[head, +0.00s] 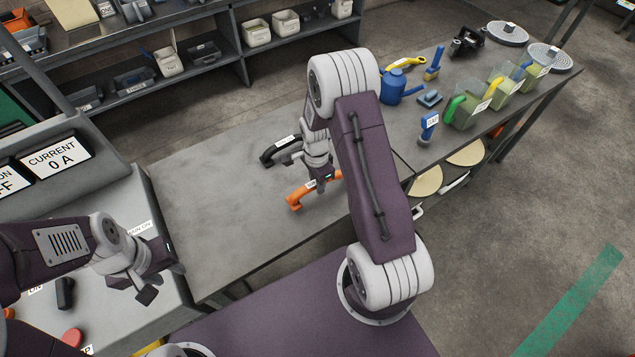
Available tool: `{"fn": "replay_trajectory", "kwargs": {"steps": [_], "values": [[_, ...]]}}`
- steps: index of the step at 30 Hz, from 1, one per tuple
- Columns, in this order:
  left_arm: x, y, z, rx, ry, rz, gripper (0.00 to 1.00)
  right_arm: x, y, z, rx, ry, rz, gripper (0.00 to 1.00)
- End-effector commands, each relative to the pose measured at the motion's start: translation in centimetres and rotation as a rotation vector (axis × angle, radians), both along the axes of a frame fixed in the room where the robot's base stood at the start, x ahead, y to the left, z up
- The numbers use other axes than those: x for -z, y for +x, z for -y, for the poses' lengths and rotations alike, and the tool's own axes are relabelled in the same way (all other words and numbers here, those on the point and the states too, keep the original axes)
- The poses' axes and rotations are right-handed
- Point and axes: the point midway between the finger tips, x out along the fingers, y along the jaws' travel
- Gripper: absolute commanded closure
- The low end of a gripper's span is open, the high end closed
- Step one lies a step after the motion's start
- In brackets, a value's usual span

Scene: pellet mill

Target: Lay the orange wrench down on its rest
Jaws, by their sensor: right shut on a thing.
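The orange wrench (296,199) is at the middle of the grey bench, its orange parts showing on both sides of my right gripper (323,180). The right gripper comes down from above and is shut on the wrench; its fingertips are partly hidden by my own wrist. I cannot tell whether the wrench touches the bench top.
The grey bench top (215,200) is bare left of the wrench. On the right part stand a blue watering can (396,88), a blue labelled tool (429,128) and green-tinted bins (470,108). The control console (95,185) borders the bench at left.

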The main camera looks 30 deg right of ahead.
Motion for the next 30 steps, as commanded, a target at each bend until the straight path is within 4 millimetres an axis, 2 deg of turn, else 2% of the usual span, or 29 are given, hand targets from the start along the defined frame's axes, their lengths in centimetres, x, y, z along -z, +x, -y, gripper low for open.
{"fn": "replay_trajectory", "kwargs": {"steps": [14, 30], "values": [[1.4, 0.0, 0.0, 0.000, 0.000, 0.000, 0.64, 1.8, 0.0, 0.0, 0.000, 0.000, 0.001, 1.00], [1.6, 0.0, 0.0, 0.000, 0.000, 0.000, 0.64, 2.1, 0.0, 0.0, 0.000, 0.000, 0.001, 1.00]]}}
